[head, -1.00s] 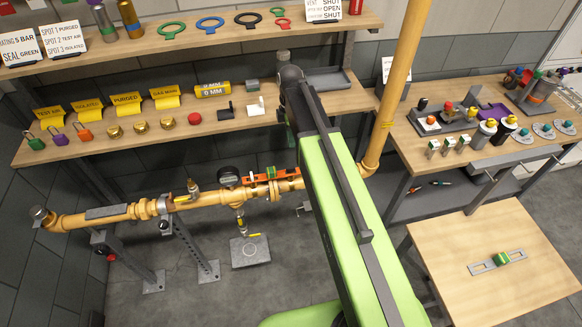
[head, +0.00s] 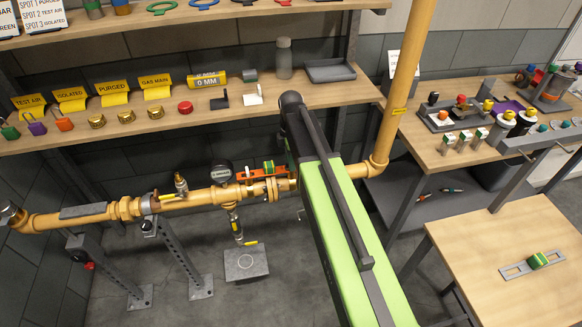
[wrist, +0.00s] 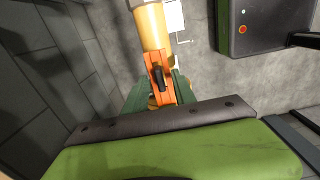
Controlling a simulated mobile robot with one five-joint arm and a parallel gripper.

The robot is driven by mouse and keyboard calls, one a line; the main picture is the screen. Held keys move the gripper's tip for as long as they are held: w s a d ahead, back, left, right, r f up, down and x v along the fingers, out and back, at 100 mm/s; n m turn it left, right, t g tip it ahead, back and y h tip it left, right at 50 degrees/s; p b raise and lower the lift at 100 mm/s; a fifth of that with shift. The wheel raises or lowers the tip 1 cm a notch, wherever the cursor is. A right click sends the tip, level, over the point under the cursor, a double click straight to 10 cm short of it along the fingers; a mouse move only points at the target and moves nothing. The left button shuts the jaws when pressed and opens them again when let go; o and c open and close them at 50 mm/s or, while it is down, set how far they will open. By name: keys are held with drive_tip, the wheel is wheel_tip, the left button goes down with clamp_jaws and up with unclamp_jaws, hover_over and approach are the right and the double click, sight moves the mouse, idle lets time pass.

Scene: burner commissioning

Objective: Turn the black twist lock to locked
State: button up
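In the wrist view an orange bracket (wrist: 155,64) lies along a yellow pipe (wrist: 152,27). A black lever (wrist: 160,78) stands on the bracket; it looks like the twist lock, but its setting cannot be read. My gripper (wrist: 159,92) shows dark green fingers apart on both sides of the bracket's near end, with a gap between them; I see no contact. In the head view an orange bracket (head: 254,178) sits on the pipe right of the gauge, beside my arm.
The yellow pipe run (head: 92,213) carries a round gauge (head: 221,173) and meets a vertical pipe (head: 400,90) right of my arm. A shelf (head: 130,123) with tags and caps is behind it. A wooden table (head: 470,250) stands at right.

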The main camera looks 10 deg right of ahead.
clamp_jaws()
drive_tip(key=shift+m, duration=0.3)
idle(0.3)
drive_tip(key=m, duration=0.3)
drive_tip(key=shift+m, duration=0.4)
drive_tip(key=m, duration=0.4)
drive_tip(key=shift+m, duration=0.3)
drive_tip(key=m, duration=0.4)
drive_tip(key=shift+s+m, duration=0.1)
drive_tip(key=shift+m, duration=2.2)
